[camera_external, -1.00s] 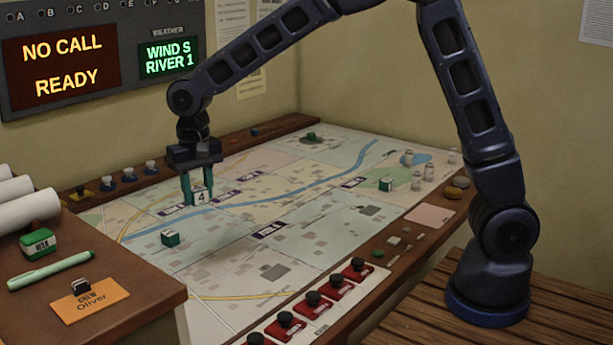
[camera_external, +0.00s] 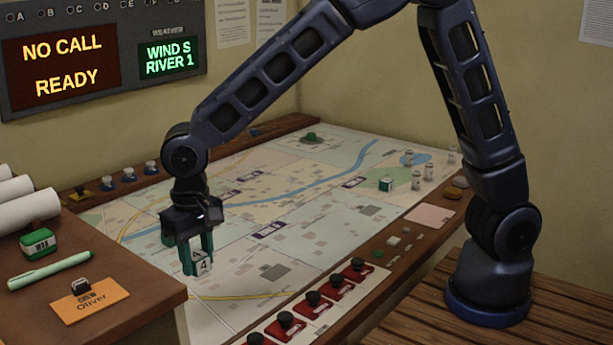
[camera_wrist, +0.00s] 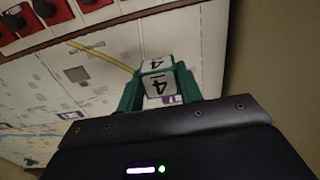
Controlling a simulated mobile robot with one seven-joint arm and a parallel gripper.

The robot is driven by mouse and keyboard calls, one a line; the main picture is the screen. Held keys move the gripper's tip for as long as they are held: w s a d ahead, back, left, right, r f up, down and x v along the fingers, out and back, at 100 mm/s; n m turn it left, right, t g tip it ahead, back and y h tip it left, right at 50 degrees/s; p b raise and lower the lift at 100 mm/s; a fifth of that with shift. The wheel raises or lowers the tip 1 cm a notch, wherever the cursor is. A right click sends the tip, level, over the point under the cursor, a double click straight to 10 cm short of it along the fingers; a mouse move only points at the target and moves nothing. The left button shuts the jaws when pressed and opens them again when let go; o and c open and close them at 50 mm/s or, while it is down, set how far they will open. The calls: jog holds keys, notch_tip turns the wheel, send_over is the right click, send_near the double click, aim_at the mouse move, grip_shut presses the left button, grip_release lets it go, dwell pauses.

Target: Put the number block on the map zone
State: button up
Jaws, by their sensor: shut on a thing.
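In the wrist view the block (camera_wrist: 161,80) sits between the green fingers (camera_wrist: 158,88), with a 4 showing on two faces. The map has several dark labelled zone strips, one of them a purple strip (camera_external: 268,229) near the middle.
Red switches with black knobs (camera_external: 313,300) line the near edge. A green-and-white block (camera_external: 386,184) and several white pieces (camera_external: 428,172) stand at the right of the map. A wooden desk (camera_external: 130,305) with a green box (camera_external: 40,244) borders the left. The map's middle is mostly clear.

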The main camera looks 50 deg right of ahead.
aim_at(207, 332)
notch_tip(207, 332, down, 15)
dwell(0.6)
jog(key=shift+f, duration=0.1)
jog(key=o, duration=1)
jog(key=shift+c, duration=0.2)
notch_tip(207, 332, up, 12)
jog(key=shift+r, duration=0.15)
